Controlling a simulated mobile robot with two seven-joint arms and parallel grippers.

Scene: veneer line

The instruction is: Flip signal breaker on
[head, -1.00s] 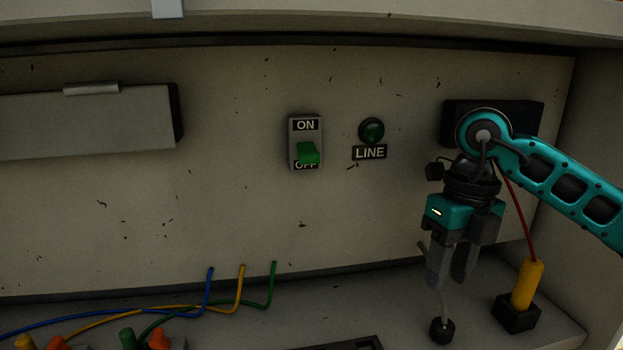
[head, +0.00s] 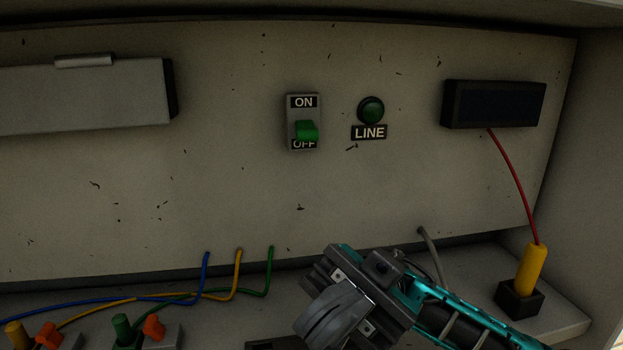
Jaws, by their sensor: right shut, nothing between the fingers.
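The signal breaker (head: 293,118) is a small grey switch box on the panel, with ON above and OFF below. Its green lever (head: 307,131) sits low, partly over the OFF label. A round green LINE lamp (head: 371,110) is to its right and looks dim. My right gripper (head: 328,322) is at the bottom centre of the head view, below the breaker and well apart from it, shut and empty. Its arm comes in from the lower right. My left gripper is not in view.
A black display box (head: 492,104) has a red wire running to a yellow plug (head: 531,270) at right. Blue, yellow and green wires (head: 239,270) rise at the lower left near coloured plugs. A grey cover (head: 85,95) juts out at left. The panel around the breaker is clear.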

